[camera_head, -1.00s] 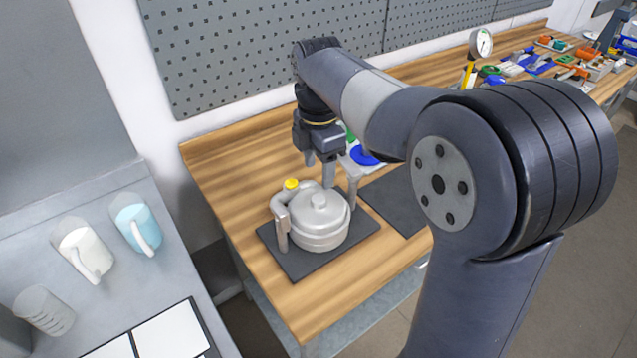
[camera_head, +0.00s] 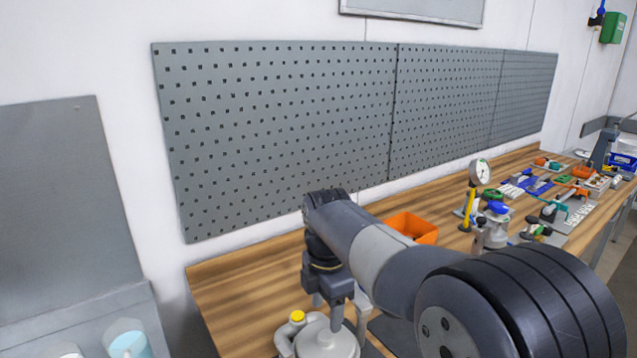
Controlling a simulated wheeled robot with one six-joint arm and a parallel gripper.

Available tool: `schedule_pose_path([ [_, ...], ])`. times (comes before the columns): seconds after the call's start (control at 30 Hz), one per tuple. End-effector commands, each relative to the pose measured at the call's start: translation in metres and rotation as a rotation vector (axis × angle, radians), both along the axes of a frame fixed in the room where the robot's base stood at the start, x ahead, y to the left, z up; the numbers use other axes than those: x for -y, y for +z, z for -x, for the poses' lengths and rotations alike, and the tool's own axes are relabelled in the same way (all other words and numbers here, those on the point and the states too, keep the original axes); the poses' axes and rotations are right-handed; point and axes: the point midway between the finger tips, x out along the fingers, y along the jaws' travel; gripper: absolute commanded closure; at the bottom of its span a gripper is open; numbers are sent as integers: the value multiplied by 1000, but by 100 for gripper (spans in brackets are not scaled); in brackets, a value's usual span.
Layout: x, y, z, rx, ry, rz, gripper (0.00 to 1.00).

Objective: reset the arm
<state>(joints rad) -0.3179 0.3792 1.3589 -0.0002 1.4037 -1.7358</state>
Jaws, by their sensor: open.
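My gripper (camera_head: 327,312) is at the lower middle of the head view, pointing down with its two fingers apart and nothing between them. It hangs over or just behind a silver round lidded vessel (camera_head: 322,345) with a yellow cap (camera_head: 297,316) on its spout. The fingers overlap the vessel's top in the picture, so I cannot tell how far they are from it. The vessel's lower part is cut off by the bottom edge. My arm reaches in from the lower right, bent down at its far end.
The wooden bench (camera_head: 245,287) runs along the wall under a grey pegboard (camera_head: 280,130). An orange bin (camera_head: 411,227), a dial gauge on a stand (camera_head: 479,172) and several tools stand to the right. A blue mug (camera_head: 128,342) shows at lower left. Bench left of my gripper is clear.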

Motion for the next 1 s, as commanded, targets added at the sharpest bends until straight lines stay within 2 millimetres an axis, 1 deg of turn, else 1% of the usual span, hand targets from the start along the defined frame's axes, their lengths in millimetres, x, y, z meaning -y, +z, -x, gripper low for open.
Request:
schedule_pose_path([
  [0.03,0,-11,1,-5,0,1,44],
  [0.2,0,-40,1,-5,0,1,44],
  [0.3,0,-53,0,-3,0,1,44],
  [0.43,0,-63,0,-1,0,0,44],
  [0.87,0,-60,0,0,0,0,44],
  [1.0,0,-53,0,3,0,-1,44],
])
